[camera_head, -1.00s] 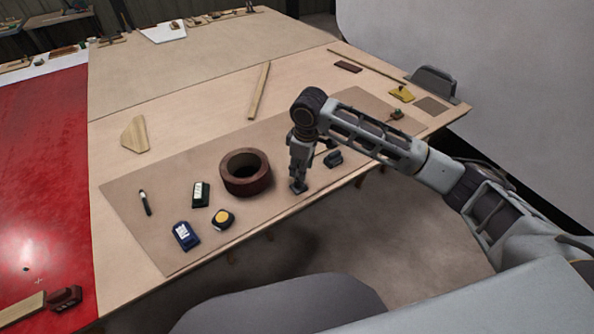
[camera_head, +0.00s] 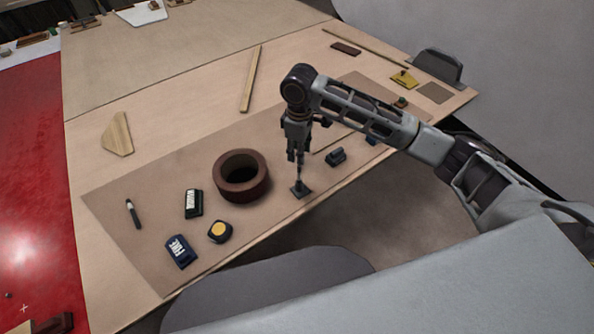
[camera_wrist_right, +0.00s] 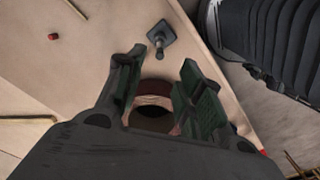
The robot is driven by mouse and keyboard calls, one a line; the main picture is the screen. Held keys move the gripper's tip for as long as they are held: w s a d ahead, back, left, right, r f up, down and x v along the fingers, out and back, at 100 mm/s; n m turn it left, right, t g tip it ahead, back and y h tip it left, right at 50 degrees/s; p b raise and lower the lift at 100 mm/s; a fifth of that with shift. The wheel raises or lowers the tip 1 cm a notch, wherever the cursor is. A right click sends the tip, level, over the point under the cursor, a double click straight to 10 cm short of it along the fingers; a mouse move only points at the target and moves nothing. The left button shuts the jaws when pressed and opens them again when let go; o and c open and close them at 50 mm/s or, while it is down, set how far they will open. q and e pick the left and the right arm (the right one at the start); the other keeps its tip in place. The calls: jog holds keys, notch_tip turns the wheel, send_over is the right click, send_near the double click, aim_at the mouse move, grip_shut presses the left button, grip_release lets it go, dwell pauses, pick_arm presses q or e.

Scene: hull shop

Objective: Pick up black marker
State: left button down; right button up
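The black marker (camera_head: 133,213) lies at the left end of the brown mat (camera_head: 150,256) in the head view, dark with a pale band near one end. My right gripper (camera_head: 296,157) points down over the mat's front part, well to the right of the marker. In the right wrist view the right gripper (camera_wrist_right: 160,60) has its fingers apart with nothing held between them. A small dark square-based piece with a thin stem (camera_head: 300,189) stands just below it; it also shows beyond the fingertips in the wrist view (camera_wrist_right: 160,40). My left gripper is out of view.
A brown ring (camera_head: 241,190) stands between marker and right gripper. A dark box with a pale label (camera_head: 193,204), a blue box (camera_head: 180,252) and a yellow-topped round piece (camera_head: 219,231) lie near the marker. A wood strip (camera_head: 250,78) lies behind.

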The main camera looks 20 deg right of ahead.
aim_at(299, 177)
dwell(0.4)
jog(key=shift+f, duration=4.3)
jog(key=shift+f+p, duration=0.4)
jog(key=shift+f, duration=2.2)
jog(key=shift+d, duration=0.1)
grip_shut()
